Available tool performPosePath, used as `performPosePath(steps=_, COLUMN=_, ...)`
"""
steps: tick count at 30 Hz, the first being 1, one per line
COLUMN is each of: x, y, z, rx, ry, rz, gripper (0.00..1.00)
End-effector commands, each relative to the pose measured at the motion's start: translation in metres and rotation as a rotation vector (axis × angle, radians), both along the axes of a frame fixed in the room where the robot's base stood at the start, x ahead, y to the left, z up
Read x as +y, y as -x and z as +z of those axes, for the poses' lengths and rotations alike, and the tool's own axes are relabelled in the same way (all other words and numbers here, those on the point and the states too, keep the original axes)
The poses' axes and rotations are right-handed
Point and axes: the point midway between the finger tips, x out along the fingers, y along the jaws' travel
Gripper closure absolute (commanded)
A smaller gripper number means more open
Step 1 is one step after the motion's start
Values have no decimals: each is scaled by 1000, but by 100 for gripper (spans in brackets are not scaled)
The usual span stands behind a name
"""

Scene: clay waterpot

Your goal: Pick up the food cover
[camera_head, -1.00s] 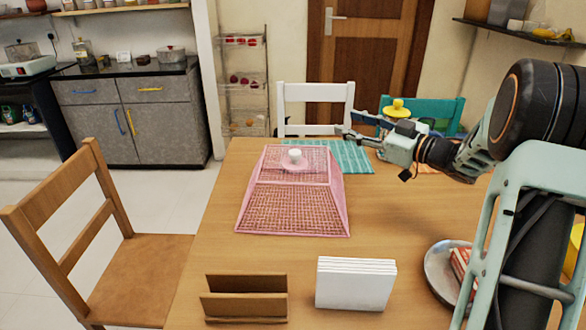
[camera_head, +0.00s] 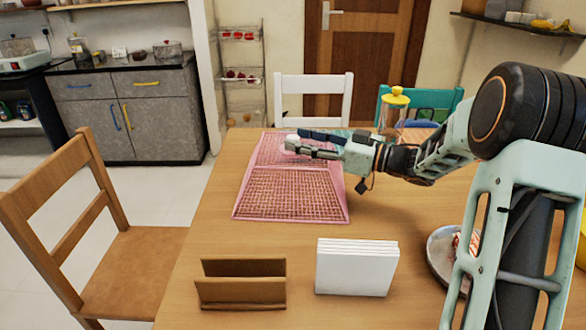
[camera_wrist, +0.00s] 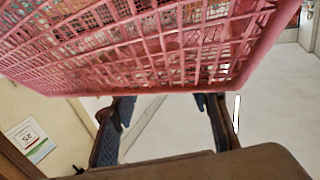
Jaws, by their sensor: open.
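The pink mesh food cover (camera_head: 292,195) stands on the wooden table, with its white knob (camera_head: 292,142) on top near its far end. My gripper (camera_head: 296,141) is open, reaching in from the right over the far part of the cover. Its fingertips are at the knob in the head view. I cannot tell whether the knob is between them or touched. In the wrist view, the cover's pink mesh (camera_wrist: 150,45) fills the top, and my two dark spread fingers (camera_wrist: 167,103) show below it. The knob is not visible there.
A brown wooden holder (camera_head: 240,287) and white stacked panels (camera_head: 355,268) stand at the front. A metal plate (camera_head: 440,250) with food lies at right. A jar with a yellow lid (camera_head: 394,108) stands behind my arm.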

Motion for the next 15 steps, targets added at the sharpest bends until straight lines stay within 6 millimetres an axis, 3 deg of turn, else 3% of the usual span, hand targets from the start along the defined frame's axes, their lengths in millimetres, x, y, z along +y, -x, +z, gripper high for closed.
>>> performPosePath(steps=4, x=21, y=-9, z=-2, rx=-3, ry=0, rz=1, gripper=57)
performPosePath(steps=11, x=24, y=-11, z=0, rx=-1, ry=0, rz=-1, gripper=57)
performPosePath(steps=15, x=24, y=-11, z=0, rx=-1, ry=0, rz=-1, gripper=69)
